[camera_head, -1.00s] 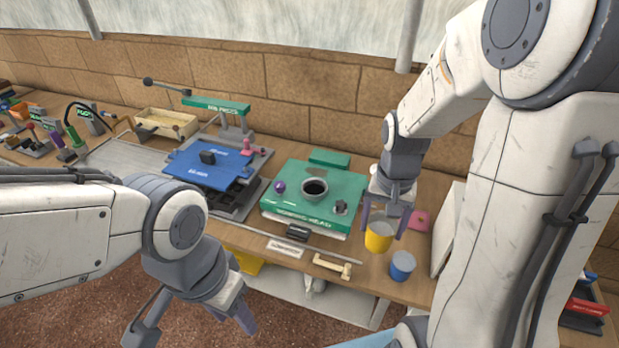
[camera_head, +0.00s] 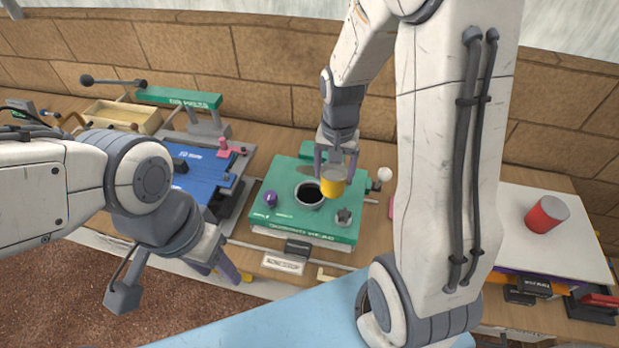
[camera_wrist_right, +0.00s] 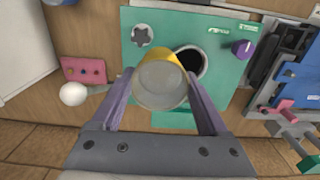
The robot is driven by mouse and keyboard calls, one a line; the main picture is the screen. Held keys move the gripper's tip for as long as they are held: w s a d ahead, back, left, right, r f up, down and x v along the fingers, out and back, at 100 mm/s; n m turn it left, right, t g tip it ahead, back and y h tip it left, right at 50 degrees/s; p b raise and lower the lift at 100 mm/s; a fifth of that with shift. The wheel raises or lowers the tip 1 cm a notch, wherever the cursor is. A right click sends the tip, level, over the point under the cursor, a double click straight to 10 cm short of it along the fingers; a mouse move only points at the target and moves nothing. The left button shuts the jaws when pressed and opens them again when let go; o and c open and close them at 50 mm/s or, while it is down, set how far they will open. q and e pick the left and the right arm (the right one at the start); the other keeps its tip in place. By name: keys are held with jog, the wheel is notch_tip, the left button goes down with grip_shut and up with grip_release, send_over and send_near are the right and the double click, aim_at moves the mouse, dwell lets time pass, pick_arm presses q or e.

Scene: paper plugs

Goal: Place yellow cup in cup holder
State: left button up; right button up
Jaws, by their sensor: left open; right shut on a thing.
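The yellow cup (camera_head: 333,182) is held in my right gripper (camera_head: 335,168), above the green machine and slightly right of the cup holder. It also shows in the right wrist view (camera_wrist_right: 161,84) between the two purple fingers of my right gripper (camera_wrist_right: 161,95). The cup holder (camera_head: 308,194) is a round grey ring with a dark opening on the green panel. In the right wrist view the cup partly covers the holder's dark opening (camera_wrist_right: 191,62). My left gripper (camera_head: 180,285) is open and empty, in front of the table's near edge.
The green machine (camera_head: 282,215) carries a purple knob (camera_head: 270,199) and a grey star-shaped knob (camera_head: 343,217) near the holder. A blue press (camera_head: 200,175) stands to the left. A red cup (camera_head: 546,214) lies on a white board at right.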

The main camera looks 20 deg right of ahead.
jog(key=w+a+f+p, duration=0.1)
jog(key=f, duration=0.1)
jog(key=w+a+f+p, duration=0.1)
jog(key=w+f, duration=0.1)
jog(key=f, duration=0.1)
jog(key=w+a+f+p, duration=0.1)
jog(key=w+f, duration=0.1)
jog(key=shift+w+a+f, duration=0.25)
jog(key=shift+a+f, duration=0.15)
jog(key=shift+f, duration=0.15)
jog(key=shift+f, duration=0.2)
jog(key=o, duration=1.2)
jog(key=shift+o, duration=0.2)
jog(key=shift+r, duration=0.1)
